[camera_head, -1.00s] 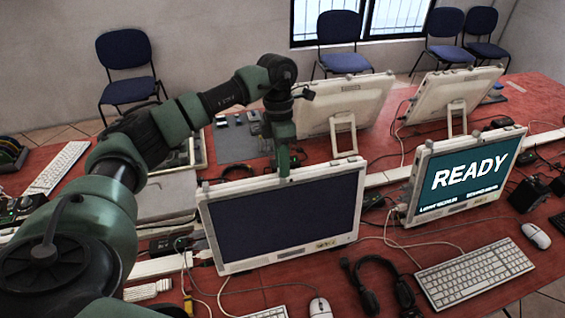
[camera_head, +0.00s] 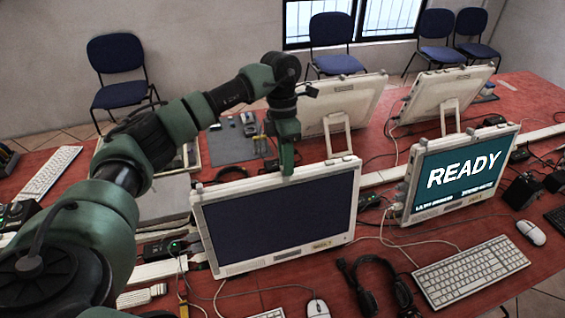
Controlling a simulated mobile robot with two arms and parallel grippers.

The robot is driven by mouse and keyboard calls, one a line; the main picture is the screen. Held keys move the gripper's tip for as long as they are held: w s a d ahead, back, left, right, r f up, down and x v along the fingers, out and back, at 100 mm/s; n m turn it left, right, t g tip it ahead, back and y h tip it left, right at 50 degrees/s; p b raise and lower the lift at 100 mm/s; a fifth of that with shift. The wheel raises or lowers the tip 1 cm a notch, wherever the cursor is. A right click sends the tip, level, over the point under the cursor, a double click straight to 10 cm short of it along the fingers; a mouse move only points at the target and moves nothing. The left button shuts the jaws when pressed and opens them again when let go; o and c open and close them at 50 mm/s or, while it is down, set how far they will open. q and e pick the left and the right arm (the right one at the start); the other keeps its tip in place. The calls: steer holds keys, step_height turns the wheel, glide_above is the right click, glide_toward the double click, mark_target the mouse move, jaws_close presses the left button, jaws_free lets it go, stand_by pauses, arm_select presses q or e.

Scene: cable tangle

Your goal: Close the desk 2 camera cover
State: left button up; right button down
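A monitor with a dark screen (camera_head: 280,220) stands on the red desk at the middle front. My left gripper (camera_head: 287,172) points down at the middle of its top edge, where a camera cover would sit. The gripper hides that spot, so I cannot see the cover or whether it is open. The fingers look close together, but I cannot tell whether they are shut or whether they touch the monitor. No desk number is readable. My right gripper is not in view.
A second monitor showing READY (camera_head: 461,176) stands to the right. Two monitors face away behind, one of them cream-backed (camera_head: 345,105). A headset (camera_head: 375,285), a white keyboard (camera_head: 471,272) and loose cables lie on the red desk (camera_head: 400,255).

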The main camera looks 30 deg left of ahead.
arm_select(q)
steer(key=o, duration=0.3)
steer(key=shift+w+d+r, duration=0.1)
steer(key=shift+d, duration=0.1)
steer(key=shift+w+a+r+b, duration=0.1)
steer(key=shift+a+r+b, duration=0.1)
steer(key=shift+r+b, duration=0.15)
steer(key=s+d+b+v, duration=0.1)
steer(key=b+v, duration=0.1)
steer(key=v, duration=0.4)
steer(key=shift+w+a+r, duration=0.5)
steer(key=shift+w, duration=0.05)
